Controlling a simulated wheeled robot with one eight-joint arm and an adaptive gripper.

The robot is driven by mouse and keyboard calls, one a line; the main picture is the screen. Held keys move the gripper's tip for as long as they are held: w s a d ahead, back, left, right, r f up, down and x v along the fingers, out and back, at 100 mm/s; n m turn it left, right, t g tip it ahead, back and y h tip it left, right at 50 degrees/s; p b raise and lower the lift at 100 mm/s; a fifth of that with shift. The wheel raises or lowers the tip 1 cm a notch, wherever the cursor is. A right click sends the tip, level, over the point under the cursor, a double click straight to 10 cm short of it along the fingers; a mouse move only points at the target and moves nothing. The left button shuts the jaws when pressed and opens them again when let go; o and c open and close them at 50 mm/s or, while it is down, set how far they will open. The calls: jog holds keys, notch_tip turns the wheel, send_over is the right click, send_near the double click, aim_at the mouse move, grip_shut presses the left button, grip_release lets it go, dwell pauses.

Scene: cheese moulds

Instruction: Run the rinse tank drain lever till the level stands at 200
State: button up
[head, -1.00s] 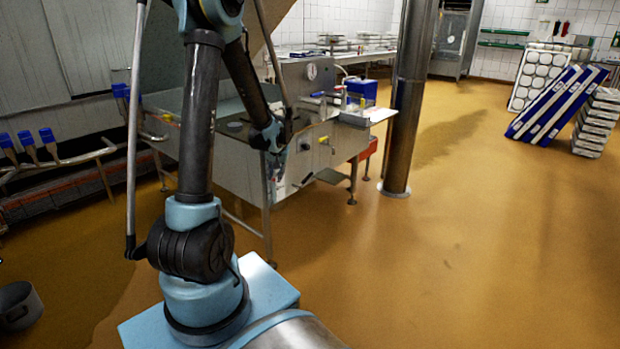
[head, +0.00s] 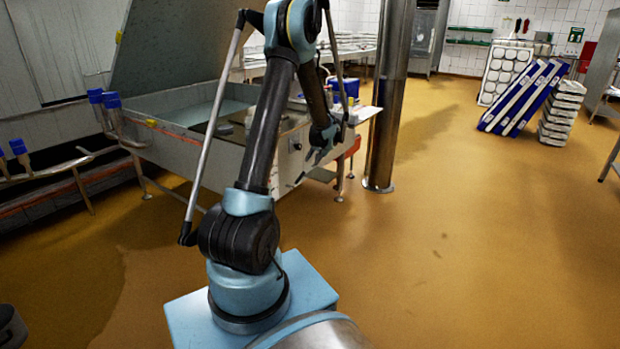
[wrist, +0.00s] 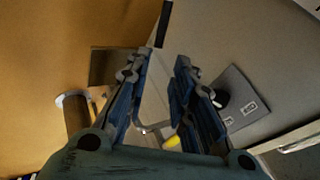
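The steel rinse tank (head: 180,140) stands left of centre in the head view, with water (head: 205,112) showing inside it. My gripper (head: 312,158) is at the tank's right front, small and dark there. In the wrist view my gripper (wrist: 157,70) has its two blue-padded fingers apart. A thin bent metal rod (wrist: 150,127) with a yellow piece (wrist: 172,142) shows between and beyond the fingers; I cannot tell if it is the drain lever or whether a finger touches it. A black knob (wrist: 221,98) sits on a labelled grey plate (wrist: 236,86) beside the right finger. No level reading is legible.
A steel column (head: 386,110) stands just right of the tank. Blue-capped pipes (head: 105,100) are at the left. Blue-edged panels (head: 525,95) and stacked moulds (head: 562,112) stand at the back right. The yellow-brown floor (head: 450,250) is clear in the middle and right.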

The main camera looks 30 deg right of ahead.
aim_at(303, 174)
jog(key=x, duration=1.6)
jog(key=shift+w+f, duration=0.15)
jog(key=shift+f, duration=0.25)
grip_shut()
